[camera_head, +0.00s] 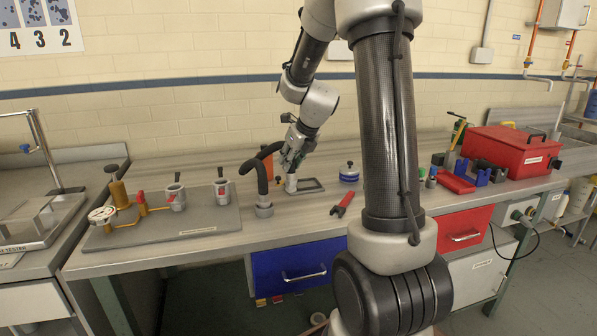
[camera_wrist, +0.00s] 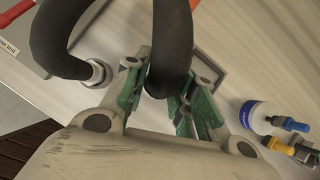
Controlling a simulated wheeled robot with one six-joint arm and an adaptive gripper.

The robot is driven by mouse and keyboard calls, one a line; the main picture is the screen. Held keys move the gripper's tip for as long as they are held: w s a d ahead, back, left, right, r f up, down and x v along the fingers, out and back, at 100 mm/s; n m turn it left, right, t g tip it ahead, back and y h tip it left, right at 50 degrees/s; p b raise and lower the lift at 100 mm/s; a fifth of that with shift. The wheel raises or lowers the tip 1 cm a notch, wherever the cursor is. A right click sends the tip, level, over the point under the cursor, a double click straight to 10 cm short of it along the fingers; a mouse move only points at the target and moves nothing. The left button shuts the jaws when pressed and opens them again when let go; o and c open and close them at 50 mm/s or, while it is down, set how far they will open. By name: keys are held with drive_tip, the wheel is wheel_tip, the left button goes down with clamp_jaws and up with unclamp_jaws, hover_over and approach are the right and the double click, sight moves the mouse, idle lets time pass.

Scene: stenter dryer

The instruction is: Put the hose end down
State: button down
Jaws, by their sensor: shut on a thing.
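The black hose (camera_head: 262,178) rises from a metal collar (camera_head: 264,209) at the bench's front edge and arches over to the right. In the wrist view the hose (camera_wrist: 172,35) runs down between the green finger pads of my gripper (camera_wrist: 160,97). My gripper (camera_head: 291,157) is shut on the hose end, above the bench. A pale metal piece (camera_head: 291,184) shows below it; I cannot tell whether it belongs to the hose end. A dark-edged rectangular tray (camera_head: 316,186) lies on the bench just below and right. The hose tip is partly hidden by the fingers.
A grey board (camera_head: 180,232) with cups and a brass fixture stands left. A red toolbox (camera_head: 510,150) is far right. Bare bench shows between hose collar and wrench.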

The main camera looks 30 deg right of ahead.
sight(293, 166)
drive_tip(key=shift+f, duration=1.9)
drive_tip(key=shift+f, duration=0.2)
drive_tip(key=c, duration=1.2)
unclamp_jaws()
drive_tip(key=shift+o, duration=0.2)
